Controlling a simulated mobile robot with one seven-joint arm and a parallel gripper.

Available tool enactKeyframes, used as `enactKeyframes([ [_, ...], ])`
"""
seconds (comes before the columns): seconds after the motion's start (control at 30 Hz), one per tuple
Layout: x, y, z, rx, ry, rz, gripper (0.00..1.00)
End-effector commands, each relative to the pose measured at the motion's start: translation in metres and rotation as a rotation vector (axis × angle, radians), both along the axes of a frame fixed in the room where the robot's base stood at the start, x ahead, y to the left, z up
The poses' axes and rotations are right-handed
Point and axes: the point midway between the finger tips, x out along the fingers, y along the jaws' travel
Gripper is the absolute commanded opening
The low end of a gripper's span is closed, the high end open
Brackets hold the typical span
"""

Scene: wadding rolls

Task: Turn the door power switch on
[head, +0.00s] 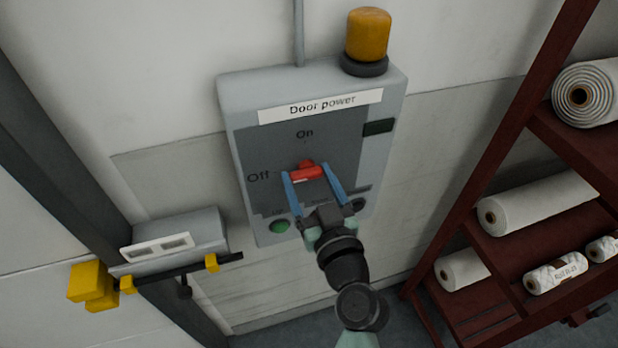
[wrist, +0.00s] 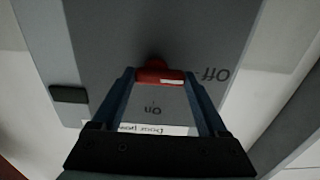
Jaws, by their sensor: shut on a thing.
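The door power switch is a red rotary handle (head: 306,173) on a grey wall box (head: 237,105) labelled "Door power". "On" is printed above the handle and "Off" to its left. The handle lies roughly level, its white mark on the end towards "Off". My gripper (head: 306,171) reaches up from below, its two blue fingers shut on the handle's ends. In the wrist view the picture is upside down; the red handle (wrist: 158,77) sits between the fingertips of my gripper (wrist: 158,74), with its white mark towards "Off".
An amber lamp (head: 367,40) tops the box. A dark window (head: 378,127) is on its right; a green button (head: 279,227) is at lower left. A grey latch unit (head: 185,238) with yellow parts is on the left. A dark red rack (head: 490,150) holds white rolls on the right.

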Motion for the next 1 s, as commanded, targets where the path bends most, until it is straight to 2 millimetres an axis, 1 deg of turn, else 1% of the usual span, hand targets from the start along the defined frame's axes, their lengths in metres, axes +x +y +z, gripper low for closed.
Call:
enactKeyframes([
  [0.03, -0.0001, -0.0003, -0.0001, 0.000, 0.000, 0.000, 0.28],
  [0.07, -0.0001, -0.0003, -0.0001, 0.000, 0.000, 0.000, 0.23],
  [0.1, -0.0002, -0.0002, -0.0002, 0.000, 0.000, 0.000, 0.21],
  [0.27, -0.0002, -0.0004, -0.0004, 0.010, 0.004, -0.001, 0.21],
  [0.47, -0.0001, -0.0009, -0.0011, 0.072, 0.024, -0.002, 0.21],
  [0.67, -0.0001, -0.0017, -0.0006, 0.205, 0.067, -0.003, 0.21],
  [1.0, 0.0002, -0.0030, 0.0008, 0.508, 0.166, -0.003, 0.21],
])
